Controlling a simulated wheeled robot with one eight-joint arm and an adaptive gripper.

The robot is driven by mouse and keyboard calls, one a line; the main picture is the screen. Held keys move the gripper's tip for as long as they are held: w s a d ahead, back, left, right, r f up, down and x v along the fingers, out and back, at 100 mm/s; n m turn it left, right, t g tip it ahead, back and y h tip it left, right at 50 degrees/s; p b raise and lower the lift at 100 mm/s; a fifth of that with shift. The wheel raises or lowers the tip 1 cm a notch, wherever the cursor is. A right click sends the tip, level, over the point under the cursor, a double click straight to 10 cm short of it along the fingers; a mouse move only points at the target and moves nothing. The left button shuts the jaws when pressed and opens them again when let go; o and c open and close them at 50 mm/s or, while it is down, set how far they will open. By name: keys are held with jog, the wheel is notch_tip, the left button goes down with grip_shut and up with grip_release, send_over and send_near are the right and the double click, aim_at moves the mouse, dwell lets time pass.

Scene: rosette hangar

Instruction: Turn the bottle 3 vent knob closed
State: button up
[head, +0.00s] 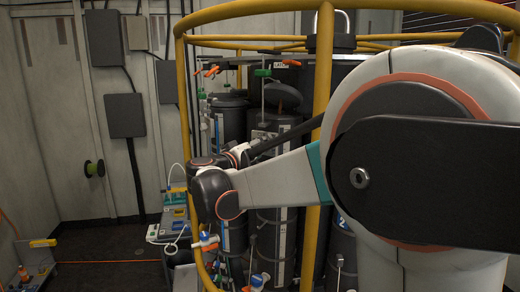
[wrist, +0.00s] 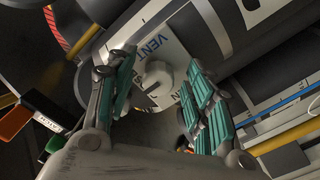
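A pale round vent knob (wrist: 157,80) shows in the wrist view, on a grey bottle (wrist: 190,40) beside a white label reading "VENT". My gripper (wrist: 161,62) is open, with one teal-padded finger on each side of the knob. Gaps show between the knob and both fingers, and it looks ungripped. In the head view, my arm reaches left in front of the dark upright bottles (head: 268,215). The knob cannot be made out there, and my gripper's fingers are hidden behind my wrist.
A yellow tubular frame (head: 318,80) rings the bottles, with an upright near my arm. Orange and green handles (head: 262,72) sit on the bottle tops. An orange-ended lever (wrist: 15,121) lies left of my gripper. Open floor (head: 110,275) lies at the left.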

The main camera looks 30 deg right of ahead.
jog(key=v, duration=1.2)
jog(key=s+d+f+n+g+y+b, duration=0.1)
jog(key=s+f+y+b, duration=0.2)
jog(key=f, duration=0.4)
jog(key=s+d+f+n+g+y+b, duration=0.1)
jog(key=s+d+f+b, duration=0.1)
jog(key=s+f+b, duration=0.3)
jog(key=s+a+f+n+y+b, duration=0.1)
jog(key=s+a+f+y+b, duration=0.3)
jog(key=f, duration=0.6)
jog(key=s+a+f+y+b, duration=0.4)
jog(key=s+f, duration=0.3)
jog(key=f, duration=0.3)
jog(key=s+a+f+n+y+b, duration=0.1)
jog(key=s+a+f+y+b, duration=0.2)
jog(key=s+f, duration=0.3)
notch_tip(320, 180, down, 4)
jog(key=shift+a+n+y+b, duration=0.35)
jog(key=shift+a+b, duration=0.2)
jog(key=shift+b, duration=0.35)
jog(key=shift+s, duration=0.1)
